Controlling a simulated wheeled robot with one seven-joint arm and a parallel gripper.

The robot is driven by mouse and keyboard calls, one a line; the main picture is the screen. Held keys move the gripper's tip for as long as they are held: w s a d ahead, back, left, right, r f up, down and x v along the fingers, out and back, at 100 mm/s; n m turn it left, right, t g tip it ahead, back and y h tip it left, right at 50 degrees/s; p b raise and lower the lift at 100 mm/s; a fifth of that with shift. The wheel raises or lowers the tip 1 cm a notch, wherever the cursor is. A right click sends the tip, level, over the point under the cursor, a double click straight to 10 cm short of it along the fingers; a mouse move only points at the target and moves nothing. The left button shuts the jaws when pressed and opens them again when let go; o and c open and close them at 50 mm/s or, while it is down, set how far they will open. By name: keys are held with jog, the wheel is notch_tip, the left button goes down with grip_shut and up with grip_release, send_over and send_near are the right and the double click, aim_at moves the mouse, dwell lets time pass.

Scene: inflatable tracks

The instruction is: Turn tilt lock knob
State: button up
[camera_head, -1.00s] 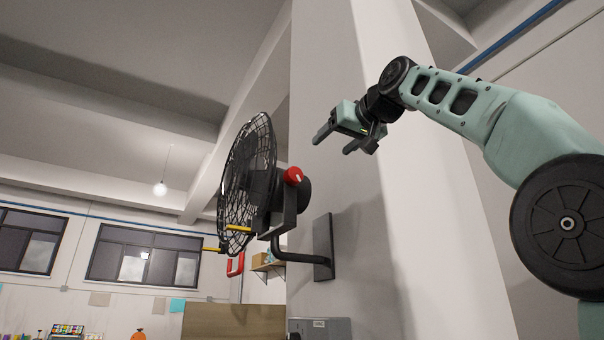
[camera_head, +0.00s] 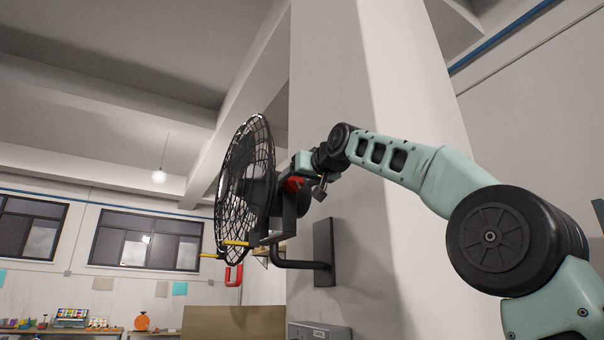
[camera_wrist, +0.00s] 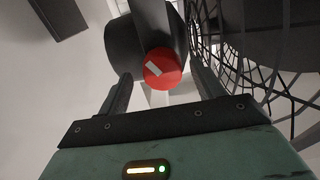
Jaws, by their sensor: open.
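The red tilt lock knob (camera_wrist: 162,69) has a white mark on its face and sits on the dark bracket of a wall fan (camera_head: 243,185). In the wrist view it lies between and just beyond the two fingers of my gripper (camera_wrist: 160,88), which is open. One finger is on each side of the knob; I cannot tell whether either touches it. In the head view my gripper (camera_head: 305,183) is at the knob (camera_head: 291,184), which it partly hides.
The fan's wire cage (camera_wrist: 250,60) is close to the right finger in the wrist view. A bent black arm (camera_head: 302,265) joins the fan to a wall plate (camera_head: 323,252) on the pillar (camera_head: 340,120). A grey box (camera_head: 320,331) is below.

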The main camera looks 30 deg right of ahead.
jog(key=shift+w, duration=0.2)
jog(key=c, duration=1)
